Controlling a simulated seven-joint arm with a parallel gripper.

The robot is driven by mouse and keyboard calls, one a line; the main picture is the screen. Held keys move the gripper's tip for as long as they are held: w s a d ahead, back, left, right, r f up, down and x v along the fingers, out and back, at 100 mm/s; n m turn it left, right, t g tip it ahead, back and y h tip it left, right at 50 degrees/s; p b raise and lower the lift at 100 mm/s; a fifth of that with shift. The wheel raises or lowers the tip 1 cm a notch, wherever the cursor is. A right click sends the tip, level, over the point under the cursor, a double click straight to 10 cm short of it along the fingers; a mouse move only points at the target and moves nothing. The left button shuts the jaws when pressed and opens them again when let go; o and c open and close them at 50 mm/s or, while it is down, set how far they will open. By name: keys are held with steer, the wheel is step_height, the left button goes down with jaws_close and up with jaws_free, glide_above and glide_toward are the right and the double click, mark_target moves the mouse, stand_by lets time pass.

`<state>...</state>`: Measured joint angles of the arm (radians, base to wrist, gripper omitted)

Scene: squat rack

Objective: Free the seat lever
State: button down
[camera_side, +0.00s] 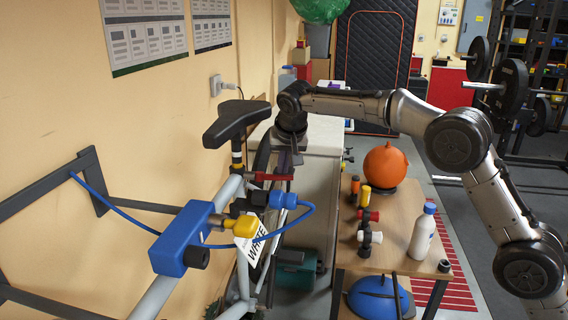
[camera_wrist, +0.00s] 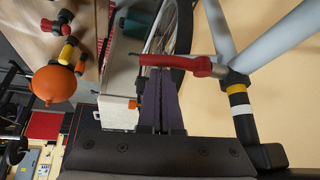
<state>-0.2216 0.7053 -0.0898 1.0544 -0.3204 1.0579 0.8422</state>
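A red seat lever (camera_side: 270,177) sticks out to the right from the seat clamp of a grey bike frame (camera_side: 229,188), below a black saddle (camera_side: 237,120). In the wrist view the red lever (camera_wrist: 180,62) lies crosswise just beyond my fingertips, its thick end at the seat post (camera_wrist: 242,110) with yellow and white bands. My gripper (camera_side: 291,166) points down over the lever's free end. In the wrist view my gripper (camera_wrist: 161,76) has its dark fingers side by side, pressed together with nothing visible between them. I cannot tell whether the tips touch the lever.
A blue clamp (camera_side: 180,238) with a yellow knob holds the frame near the wall. A wooden table (camera_side: 393,225) at right carries an orange ball (camera_side: 385,166), a white bottle (camera_side: 422,232) and red and yellow pieces. The bike wheel (camera_wrist: 180,35) is close beyond the lever.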

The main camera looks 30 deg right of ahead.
steer(key=shift+x, duration=0.95)
step_height(320, 180, up, 14)
steer(key=s, duration=0.2)
steer(key=shift+w+d+f, duration=0.1)
steer(key=shift+w+f, duration=0.25)
steer(key=shift+f, duration=1.7)
steer(key=shift+w+d+f, duration=0.1)
steer(key=shift+w+f, duration=0.3)
steer(key=shift+f, duration=1.65)
steer(key=shift+w+f, duration=0.35)
steer(key=shift+f, duration=1.65)
steer(key=shift+s+a, duration=0.1)
